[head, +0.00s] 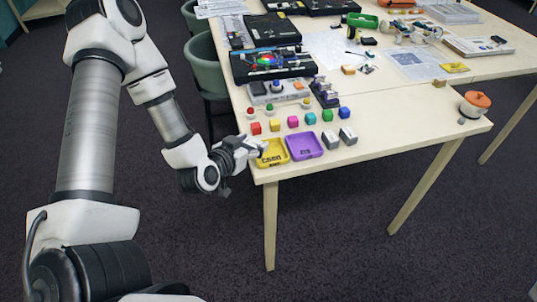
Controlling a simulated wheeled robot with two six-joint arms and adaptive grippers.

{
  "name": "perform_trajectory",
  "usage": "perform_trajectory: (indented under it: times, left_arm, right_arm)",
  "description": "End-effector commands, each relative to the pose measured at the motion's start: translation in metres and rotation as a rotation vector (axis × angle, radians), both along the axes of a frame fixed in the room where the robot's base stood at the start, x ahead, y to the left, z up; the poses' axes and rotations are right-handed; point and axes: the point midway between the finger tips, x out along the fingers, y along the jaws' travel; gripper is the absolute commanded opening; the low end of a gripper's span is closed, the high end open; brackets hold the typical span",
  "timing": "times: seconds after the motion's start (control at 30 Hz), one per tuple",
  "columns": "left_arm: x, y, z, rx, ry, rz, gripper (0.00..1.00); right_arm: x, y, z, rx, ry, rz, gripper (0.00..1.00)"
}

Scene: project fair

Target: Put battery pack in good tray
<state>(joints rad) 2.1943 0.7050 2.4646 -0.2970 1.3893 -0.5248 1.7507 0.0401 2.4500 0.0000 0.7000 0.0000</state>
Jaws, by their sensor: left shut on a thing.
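A yellow tray (271,158) sits at the table's near left corner; its dark label seems to read GOOD. A purple tray (318,144) with a dark label stands right beside it. My left gripper (256,149) is at the left rim of the yellow tray, shut on a small pale thing, seemingly the battery pack, mostly hidden by the fingers. Two grey blocks with light tops, one of them nearer the purple tray (330,137), the other further right (348,136), stand on the table. My right gripper is not in view.
A row of small coloured cubes (293,122) lies behind the trays. An orange-topped pot (475,104) stands at the right corner. The table's front right is clear.

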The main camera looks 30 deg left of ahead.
Motion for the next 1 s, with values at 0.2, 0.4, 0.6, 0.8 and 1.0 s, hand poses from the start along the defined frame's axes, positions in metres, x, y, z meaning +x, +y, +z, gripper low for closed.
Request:
perform_trajectory:
  times: [0.2,0.4,0.6,0.8,1.0]
  left_arm:
    - [0.034,-0.019,-0.002,0.006,0.001,-0.004,0.21]
    - [0.044,-0.025,-0.017,0.002,0.005,0.0,0.21]
    - [0.044,-0.025,-0.039,0.0,0.001,0.0,0.21]
    - [0.044,-0.025,-0.04,0.0,0.001,0.0,0.21]
    - [0.044,-0.025,-0.043,0.0,0.001,0.0,0.83]
  right_arm:
    - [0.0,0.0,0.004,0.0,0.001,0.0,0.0]
    - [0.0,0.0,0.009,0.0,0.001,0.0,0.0]
    - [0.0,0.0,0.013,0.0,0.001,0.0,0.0]
    - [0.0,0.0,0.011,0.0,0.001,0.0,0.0]
    - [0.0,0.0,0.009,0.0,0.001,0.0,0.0]
